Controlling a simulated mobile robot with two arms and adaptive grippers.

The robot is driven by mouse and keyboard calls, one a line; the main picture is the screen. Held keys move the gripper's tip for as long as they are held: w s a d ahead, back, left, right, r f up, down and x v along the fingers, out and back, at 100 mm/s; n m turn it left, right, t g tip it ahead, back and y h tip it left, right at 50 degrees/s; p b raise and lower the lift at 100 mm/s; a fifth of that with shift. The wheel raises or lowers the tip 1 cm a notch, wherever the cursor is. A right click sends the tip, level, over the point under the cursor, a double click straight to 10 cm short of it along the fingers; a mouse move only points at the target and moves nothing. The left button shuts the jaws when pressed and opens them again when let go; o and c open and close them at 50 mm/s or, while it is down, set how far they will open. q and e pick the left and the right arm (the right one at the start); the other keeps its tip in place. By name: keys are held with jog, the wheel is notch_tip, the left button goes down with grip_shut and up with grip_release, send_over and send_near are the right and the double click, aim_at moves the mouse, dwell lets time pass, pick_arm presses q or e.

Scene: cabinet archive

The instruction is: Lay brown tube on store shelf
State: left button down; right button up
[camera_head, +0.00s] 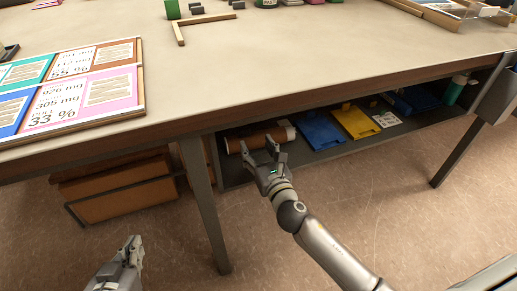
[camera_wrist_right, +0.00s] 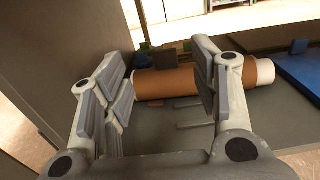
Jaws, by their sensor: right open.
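The brown tube (camera_head: 250,141) with a white end lies on the store shelf (camera_head: 320,162) under the table, near the shelf's left end. In the right wrist view the tube (camera_wrist_right: 166,83) lies crosswise beyond my fingers, its right part partly hidden behind one finger. My right gripper (camera_head: 265,149) is open and empty at the shelf's front, with the tube just beyond its fingertips. It also shows in the right wrist view (camera_wrist_right: 160,85). My left gripper (camera_head: 132,246) hangs low at the lower left, away from the shelf; its finger opening is unclear.
Blue (camera_head: 320,130) and yellow (camera_head: 355,121) flat items lie right of the tube on the shelf. A table leg (camera_head: 203,205) stands left of my right gripper. A brown box (camera_head: 120,190) is farther left under the table. The tabletop (camera_head: 260,60) is above the shelf.

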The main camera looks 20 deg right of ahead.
jog(key=s+a+f+m+g+y, duration=0.1)
jog(key=s+m+g, duration=0.2)
jog(key=s+m, duration=0.6)
jog(key=s+a+f+m+g, duration=0.1)
jog(key=s+m+g, duration=0.2)
jog(key=s+m, duration=0.7)
jog(key=m, duration=1.5)
jog(key=shift+a+y, duration=0.25)
jog(key=shift+y, duration=0.15)
jog(key=shift+w, duration=0.1)
